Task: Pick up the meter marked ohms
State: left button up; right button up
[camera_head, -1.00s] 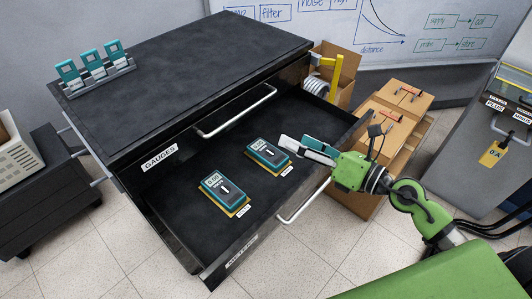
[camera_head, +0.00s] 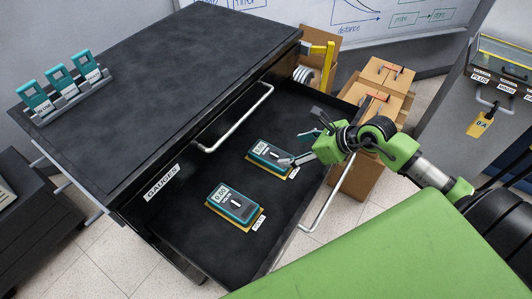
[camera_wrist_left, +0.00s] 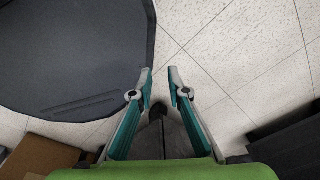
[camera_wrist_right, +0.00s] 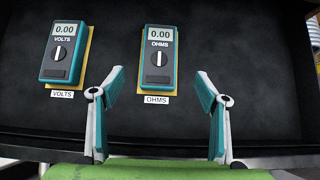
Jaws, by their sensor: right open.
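The ohms meter (camera_wrist_right: 158,57) is teal with a grey face, a 0.00 display and a dial, and lies on a yellow pad in the open drawer. An OHMS label sits at its near edge. In the head view it is the farther meter (camera_head: 268,154). My right gripper (camera_wrist_right: 160,83) is open and empty, with the ohms meter ahead of its fingers; it also shows in the head view (camera_head: 293,150) beside the meter. The volts meter (camera_wrist_right: 63,52) lies to its left. My left gripper (camera_wrist_left: 162,75) is open and empty over the floor.
The drawer (camera_head: 175,235) has a front handle (camera_head: 318,206) and black walls. Cardboard boxes (camera_head: 375,100) stand beyond the drawer. Bare drawer floor surrounds the two meters.

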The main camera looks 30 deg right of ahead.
aim_at(272, 154)
jog(key=x, duration=0.5)
jog(key=shift+w+a+f, duration=0.2)
jog(key=shift+a+f, duration=0.05)
jog(key=shift+w+f, duration=0.15)
jog(key=shift+f, duration=0.05)
jog(key=shift+w+a+f+p, duration=0.3)
jog(key=shift+w+a+p, duration=0.1)
jog(key=shift+p, duration=0.15)
jog(key=x, duration=0.3)
jog(key=shift+w+f+p, duration=0.15)
jog(key=shift+p, duration=0.15)
jog(key=shift+w+f, duration=0.15)
jog(key=shift+f, duration=0.05)
pick_arm(q)
jog(key=shift+s+d+r, duration=0.5)
jog(key=shift+s+r, duration=0.35)
pick_arm(e)
jog(key=c, duration=1.4)
